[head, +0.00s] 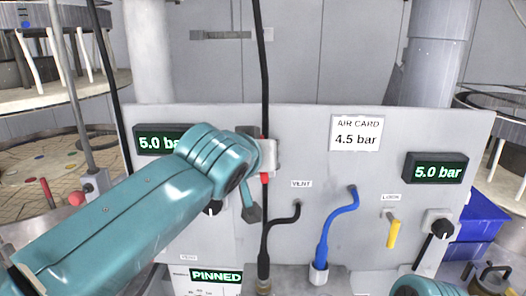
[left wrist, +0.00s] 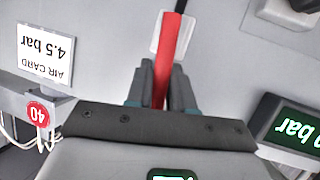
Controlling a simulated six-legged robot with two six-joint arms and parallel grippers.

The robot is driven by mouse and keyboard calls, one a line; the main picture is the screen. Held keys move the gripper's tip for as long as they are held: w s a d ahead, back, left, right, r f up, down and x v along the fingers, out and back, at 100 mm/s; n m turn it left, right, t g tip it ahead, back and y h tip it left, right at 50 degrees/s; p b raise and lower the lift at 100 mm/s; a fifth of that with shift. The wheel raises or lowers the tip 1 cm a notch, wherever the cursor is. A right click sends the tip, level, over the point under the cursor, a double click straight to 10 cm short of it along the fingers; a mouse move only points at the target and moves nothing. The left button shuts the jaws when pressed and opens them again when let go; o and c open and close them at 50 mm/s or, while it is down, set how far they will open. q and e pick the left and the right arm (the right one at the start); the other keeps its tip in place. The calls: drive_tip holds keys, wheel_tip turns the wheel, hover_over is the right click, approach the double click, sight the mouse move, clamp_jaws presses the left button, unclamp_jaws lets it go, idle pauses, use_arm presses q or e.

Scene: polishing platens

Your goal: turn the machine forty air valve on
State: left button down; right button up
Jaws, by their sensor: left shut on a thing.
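The air valve has a red lever (left wrist: 168,60) in the left wrist view, standing out in front of a pale block on the grey panel (head: 330,225). My left gripper (left wrist: 162,72) is shut on this lever, one finger on each side of it. In the head view only small bits of the red lever (head: 264,178) show beside a white block (head: 268,158); my left wrist hides the rest. A round red tag (left wrist: 40,114) reads 40 in the left wrist view. My right gripper is not in view; only a teal piece of my arm shows at the bottom right.
An air card (head: 357,133) reads 4.5 bar. The left display (head: 158,142) and right display (head: 436,170) show 5.0 bar. A black hose (head: 264,80) hangs before the panel. A blue hose (head: 325,235), yellow handle (head: 393,234) and black knob (head: 441,228) lie right. A lower display (head: 216,276) reads PINNED.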

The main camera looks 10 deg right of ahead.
use_arm(q)
drive_tip(key=shift+d+r, duration=0.15)
drive_tip(key=shift+d+m, duration=0.15)
drive_tip(key=shift+m, duration=0.25)
drive_tip(key=shift+y, duration=0.4)
drive_tip(key=c, duration=1.1)
unclamp_jaws()
drive_tip(key=shift+s, duration=0.1)
